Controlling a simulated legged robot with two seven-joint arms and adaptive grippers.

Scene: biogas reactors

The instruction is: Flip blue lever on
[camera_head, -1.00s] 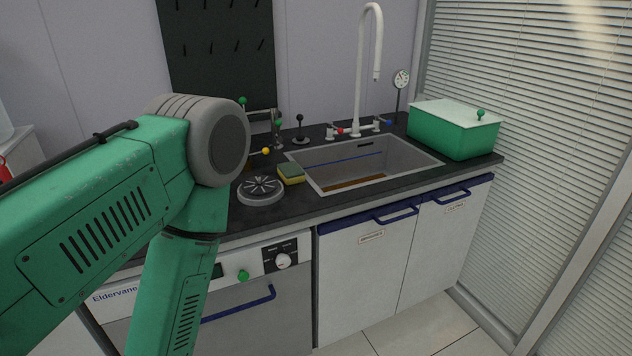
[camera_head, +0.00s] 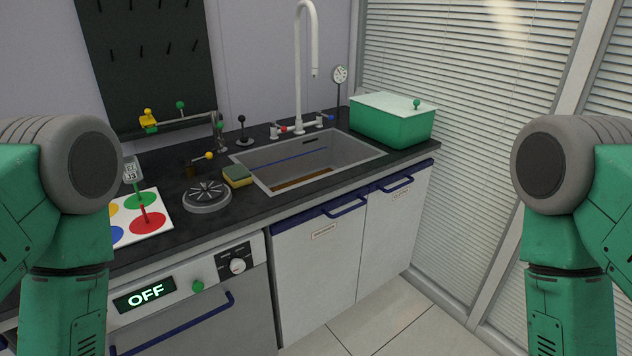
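A small blue-tipped lever (camera_head: 330,117) is on the right side of the white tap (camera_head: 299,95) behind the sink. A red-tipped lever (camera_head: 283,129) is on the tap's left side. The blue tip points to the right, near the green box. Both my arms show only their green links and grey joints, at the left and right edges. Neither gripper is in view, and nothing of mine is near the tap.
The sink (camera_head: 372,154) lies in front of the tap. A green box (camera_head: 392,128) with a white lid stands right of it. A sponge (camera_head: 237,176), a round grey disc (camera_head: 207,198) and a coloured-dot board (camera_head: 163,228) are to the left. The dishwasher display (camera_head: 145,295) reads OFF.

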